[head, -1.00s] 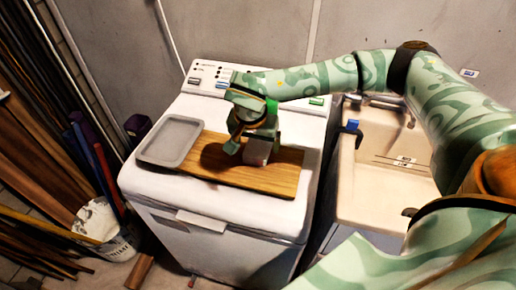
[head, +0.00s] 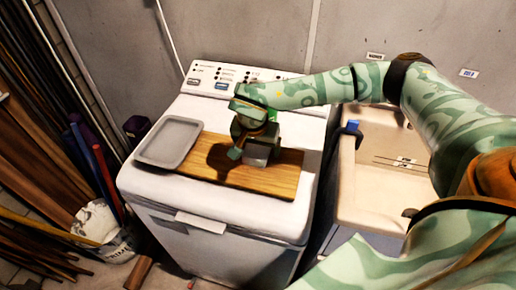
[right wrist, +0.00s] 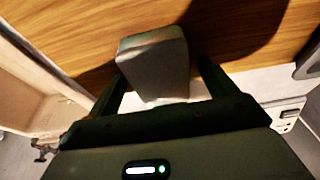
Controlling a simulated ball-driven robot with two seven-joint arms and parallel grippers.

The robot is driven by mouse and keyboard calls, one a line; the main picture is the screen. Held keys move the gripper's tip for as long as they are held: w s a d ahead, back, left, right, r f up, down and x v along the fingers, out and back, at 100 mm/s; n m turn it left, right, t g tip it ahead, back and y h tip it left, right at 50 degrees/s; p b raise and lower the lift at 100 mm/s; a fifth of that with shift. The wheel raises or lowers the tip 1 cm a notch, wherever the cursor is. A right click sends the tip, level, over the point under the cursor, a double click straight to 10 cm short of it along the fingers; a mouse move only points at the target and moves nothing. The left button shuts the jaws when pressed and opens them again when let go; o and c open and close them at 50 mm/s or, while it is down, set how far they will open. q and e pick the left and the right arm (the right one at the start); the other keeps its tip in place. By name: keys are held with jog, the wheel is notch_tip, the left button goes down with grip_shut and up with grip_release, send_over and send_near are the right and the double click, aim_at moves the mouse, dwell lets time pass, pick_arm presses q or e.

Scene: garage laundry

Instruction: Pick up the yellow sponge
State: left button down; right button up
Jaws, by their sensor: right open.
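I see no clearly yellow sponge in either view. A plain grey block (right wrist: 153,62) stands on the wooden board (right wrist: 80,35) in the right wrist view, between the two fingers of my right gripper (right wrist: 162,92). The fingers are open, with a gap visible on the block's right side. In the head view my right gripper (head: 254,140) is low over the board (head: 275,178), with the grey block (head: 258,153) at its fingers. Part of the block and board is hidden by the gripper. My left gripper is not in view.
The board lies on a white washing machine (head: 215,215), with a grey tray (head: 168,140) on its left. A utility sink (head: 385,185) stands to the right. Planks (head: 40,140) and a white bucket (head: 115,255) crowd the left side.

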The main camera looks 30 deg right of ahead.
jog(key=c, duration=1.1)
jog(key=shift+o, duration=0.2)
jog(key=shift+r, duration=1.1)
jog(key=s+a, duration=1.1)
jog(key=a, duration=0.2)
jog(key=shift+s+a, duration=0.35)
jog(key=shift+f, duration=0.1)
